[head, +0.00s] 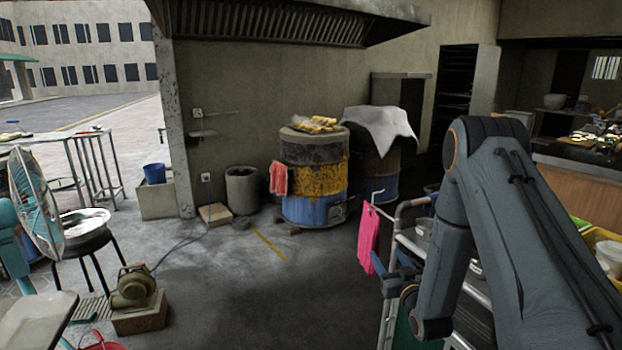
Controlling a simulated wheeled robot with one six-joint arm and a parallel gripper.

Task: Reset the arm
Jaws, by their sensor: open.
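My arm (525,230) rises on the right side of the head view, bends at the top and comes down to the wrist. My gripper (391,264) is small in the view, beside a metal rack (415,203) and just right of a pink cloth (368,240). Its jaws are open and I see nothing held between them. Whether it touches the rack is unclear. My arm hides part of the rack and the floor behind it.
A barrel oven (313,208) with food on top stands at the back, beside another barrel under a white cloth (380,126). A fan (36,205), a stool (85,228) and a blower (137,288) stand at left. The middle floor (270,295) is clear.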

